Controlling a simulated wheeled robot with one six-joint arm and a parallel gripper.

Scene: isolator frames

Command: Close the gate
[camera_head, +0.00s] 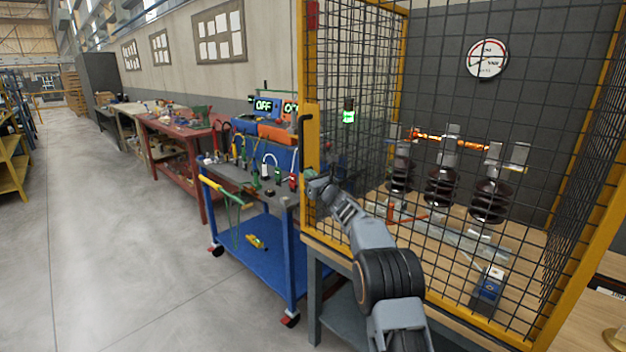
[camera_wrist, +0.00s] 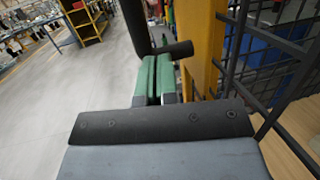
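The gate (camera_head: 480,200) is a black mesh panel in a yellow frame at the front of a cage. Its yellow left upright (camera_head: 311,140) stands near the cage's left side; I see no clear gap there, but cannot tell if it is fully shut. A black handle (camera_head: 302,135) is on that upright, and shows in the wrist view (camera_wrist: 136,25). My gripper (camera_head: 313,183) is at the handle's lower end. In the wrist view its green fingers (camera_wrist: 155,75) are close together, with a black handle part across their tips. I see no handle bar between them; contact is unclear.
Inside the cage are dark brown insulators (camera_head: 442,187) and a blue device (camera_head: 488,290) on a wooden top. A blue tool cart (camera_head: 262,275) stands close to the left of the cage. A red workbench (camera_head: 180,135) is beyond it. The grey floor (camera_head: 100,250) farther left is clear.

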